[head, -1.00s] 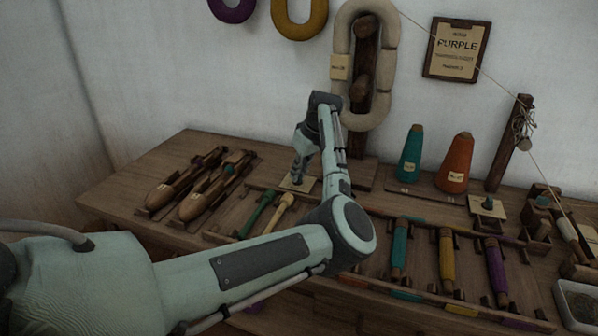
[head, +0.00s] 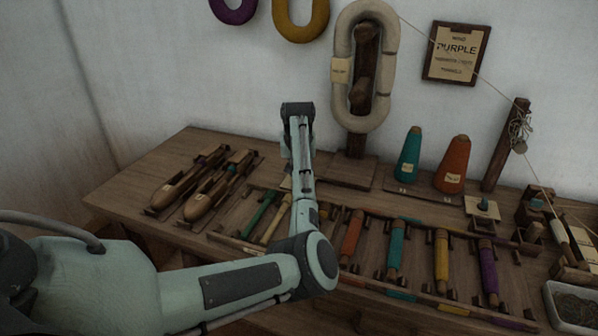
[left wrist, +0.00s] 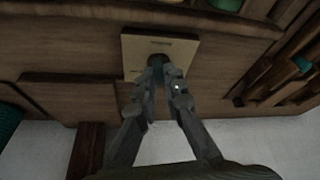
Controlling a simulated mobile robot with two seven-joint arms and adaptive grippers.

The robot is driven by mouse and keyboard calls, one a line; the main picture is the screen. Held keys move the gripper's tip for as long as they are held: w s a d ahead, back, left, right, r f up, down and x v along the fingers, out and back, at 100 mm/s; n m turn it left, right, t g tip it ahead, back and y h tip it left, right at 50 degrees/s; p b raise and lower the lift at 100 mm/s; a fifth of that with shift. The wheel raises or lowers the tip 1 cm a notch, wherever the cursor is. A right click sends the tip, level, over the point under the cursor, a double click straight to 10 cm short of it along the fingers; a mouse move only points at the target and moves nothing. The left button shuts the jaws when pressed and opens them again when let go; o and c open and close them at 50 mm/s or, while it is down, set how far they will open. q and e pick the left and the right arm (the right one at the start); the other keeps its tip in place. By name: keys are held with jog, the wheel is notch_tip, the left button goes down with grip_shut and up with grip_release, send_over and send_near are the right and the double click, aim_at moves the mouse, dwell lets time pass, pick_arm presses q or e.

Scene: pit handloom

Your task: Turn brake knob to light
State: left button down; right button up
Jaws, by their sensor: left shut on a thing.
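In the left wrist view, a pale square plate (left wrist: 182,46) with small dark marks lies on the wooden bench. A small dark knob (left wrist: 157,60) stands at its middle. My left gripper (left wrist: 158,74) is shut on this knob, its fingertips at the plate. The fingers cover most of the knob, so which mark it points to cannot be told. In the head view, my left forearm and wrist stand in front of the gripper and hide it and the knob; only a sliver of the plate (head: 286,184) shows. My right gripper is not in view.
Two wooden shuttles (head: 187,180) lie left of my arm. Several coloured bobbins (head: 441,262) lie in a rack to its right. A cream yarn hank (head: 342,75) hangs on a post behind. Teal and orange cones (head: 453,165) stand further right.

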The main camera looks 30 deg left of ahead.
pick_arm(q)
jog(key=shift+a+m+t+h, duration=0.1)
jog(key=shift+m+t+h, duration=0.35)
jog(key=shift+m, duration=1.45)
jog(key=shift+h, duration=0.25)
jog(key=c, duration=1.6)
grip_release()
jog(key=v, duration=1.2)
jog(key=shift+r, duration=0.1)
